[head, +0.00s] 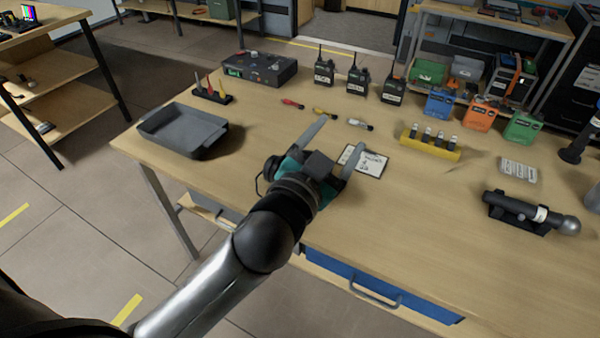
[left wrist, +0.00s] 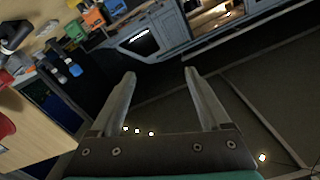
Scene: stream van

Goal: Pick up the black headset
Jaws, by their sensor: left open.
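I cannot clearly make out a black headset in either view. A thin dark loop shows in the head view just left of my left gripper's body, and I cannot tell whether it is part of the gripper. My left gripper (head: 343,130) is open above the front of the wooden workbench (head: 420,215). Its fingers point toward the back of the bench, near a white card (head: 363,163). In the left wrist view the open fingers (left wrist: 160,73) have nothing between them. My right gripper is not in view.
A grey tray (head: 184,131) sits at the bench's left. Radios (head: 357,76), a black box (head: 262,69), a yellow rack (head: 430,146) and orange and green packs stand farther back. A black cylindrical device (head: 520,212) lies at right. The front middle is mostly bare.

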